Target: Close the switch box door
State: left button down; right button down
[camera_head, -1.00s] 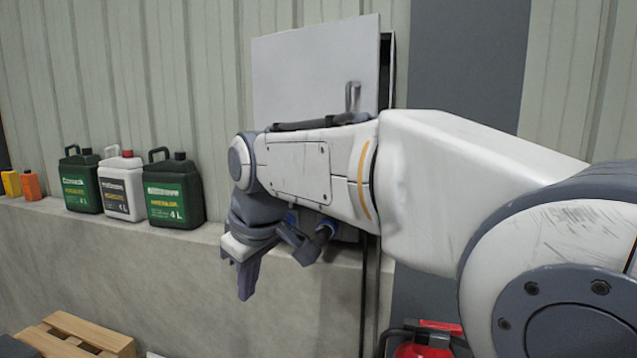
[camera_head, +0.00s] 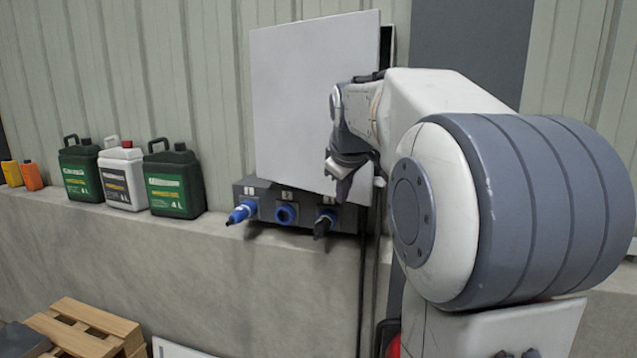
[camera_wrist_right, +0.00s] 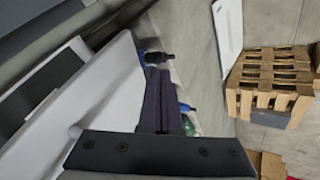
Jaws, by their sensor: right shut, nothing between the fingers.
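The switch box door (camera_head: 300,95) is a light grey panel on the wall in the head view. It stands a little ajar, with a dark gap along its right edge (camera_head: 386,60). My right gripper (camera_head: 343,188) is shut and empty, pointing down in front of the door's lower right part. My arm hides the door's right side and its handle. In the right wrist view the shut fingers (camera_wrist_right: 160,100) are beside a pale panel, seemingly the door (camera_wrist_right: 110,90). I cannot tell whether they touch it. My left gripper is not in view.
Below the door is a grey socket box (camera_head: 262,205) with blue connectors (camera_head: 242,211). Several canisters (camera_head: 122,175) stand on the ledge to the left. Wooden pallets (camera_head: 85,325) lie on the floor. Cables hang below the box at right.

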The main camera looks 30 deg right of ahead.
aim_at(350, 201)
jog(key=d, duration=0.1)
jog(key=w+d+p, duration=0.1)
jog(key=d+p, duration=0.1)
jog(key=d, duration=0.1)
jog(key=shift+w+f, duration=0.1)
jog(key=shift+w, duration=0.15)
